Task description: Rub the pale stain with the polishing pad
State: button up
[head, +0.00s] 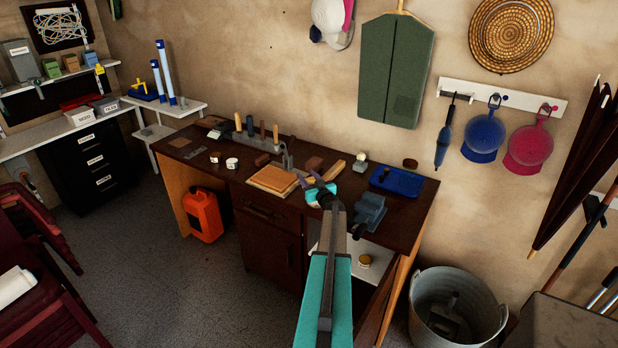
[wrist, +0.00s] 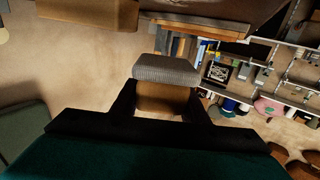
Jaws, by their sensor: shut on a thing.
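My gripper (head: 315,181) is over the dark workbench (head: 222,186) in the head view, between a pale wooden board and a grey vise. In the wrist view my gripper (wrist: 162,92) is shut on the polishing pad (wrist: 166,69), a tan block with a grey ribbed face. The grey face points away from my palm. The pad is hard to make out in the head view, and I cannot tell if it touches anything. I cannot pick out the pale stain in either view; my gripper and arm cover part of the bench.
The pale wooden board (head: 271,180) lies left of my gripper. The grey vise (head: 369,211) and a blue tray (head: 398,181) are to its right. A rack with upright handles (head: 258,139) stands behind. A metal tub (head: 456,312) is on the floor at right.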

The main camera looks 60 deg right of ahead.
jog(key=shift+w+a+f, duration=0.15)
jog(key=shift+w+f, duration=0.15)
jog(key=shift+f, duration=0.2)
jog(key=shift+w+r, duration=0.1)
jog(key=shift+w, duration=1.65)
jog(key=shift+s, duration=0.1)
notch_tip(320, 180, up, 6)
jog(key=p, duration=0.5)
jog(key=shift+d+r, duration=0.15)
jog(key=shift+d, duration=0.1)
jog(key=shift+r, duration=0.1)
jog(key=shift+r+p, duration=1.2)
jog(key=shift+r, duration=0.2)
jog(key=shift+a, duration=0.1)
